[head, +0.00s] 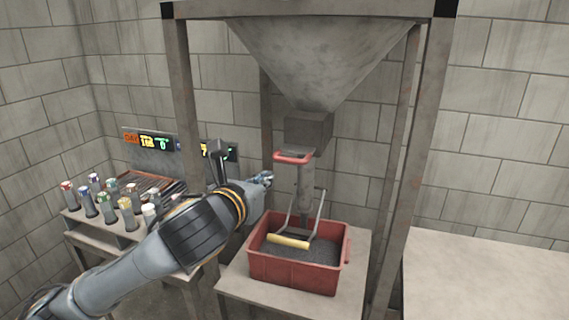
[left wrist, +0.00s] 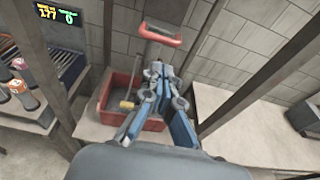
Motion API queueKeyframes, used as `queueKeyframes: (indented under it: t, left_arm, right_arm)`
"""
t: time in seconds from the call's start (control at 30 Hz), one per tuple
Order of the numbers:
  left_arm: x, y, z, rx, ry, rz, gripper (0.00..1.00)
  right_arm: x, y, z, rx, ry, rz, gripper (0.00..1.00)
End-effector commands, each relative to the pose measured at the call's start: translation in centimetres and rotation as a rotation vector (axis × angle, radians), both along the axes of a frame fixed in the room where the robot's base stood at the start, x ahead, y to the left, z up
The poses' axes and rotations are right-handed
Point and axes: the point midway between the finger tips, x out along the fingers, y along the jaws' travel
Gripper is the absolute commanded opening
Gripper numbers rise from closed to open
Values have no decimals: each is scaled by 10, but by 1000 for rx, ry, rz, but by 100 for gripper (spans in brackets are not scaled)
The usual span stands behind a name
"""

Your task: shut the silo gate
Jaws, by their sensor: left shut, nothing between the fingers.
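The silo (head: 322,55) is a grey metal funnel on a frame, with a square outlet block (head: 309,130) at its bottom. The gate's red handle (head: 292,157) sticks out just below the block, towards the front left. It also shows at the top of the left wrist view (left wrist: 160,34). My right gripper is not in view.
A red tub (head: 297,272) with dark grains and a yellow-gripped bail (head: 289,241) stands under the outlet. Frame posts (head: 405,160) rise on both sides. Several capped tubes (head: 107,208) stand on a left table.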

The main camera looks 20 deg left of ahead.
Motion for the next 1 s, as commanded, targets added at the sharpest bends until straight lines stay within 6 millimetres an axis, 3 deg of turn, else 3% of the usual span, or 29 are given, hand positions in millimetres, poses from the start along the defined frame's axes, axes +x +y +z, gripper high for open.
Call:
queueKeyframes:
  t: [0.3,0.5,0.7,1.0]
  left_arm:
    - [65,-2,-11,-5,3,2,0]
    - [98,-3,-18,-5,3,2,0]
    - [116,-4,-22,-4,1,2,0]
    - [120,-4,-24,-3,-1,1,0]
  right_arm:
    - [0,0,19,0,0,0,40]
    - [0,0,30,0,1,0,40]
    - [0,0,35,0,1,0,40]
    - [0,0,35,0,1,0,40]
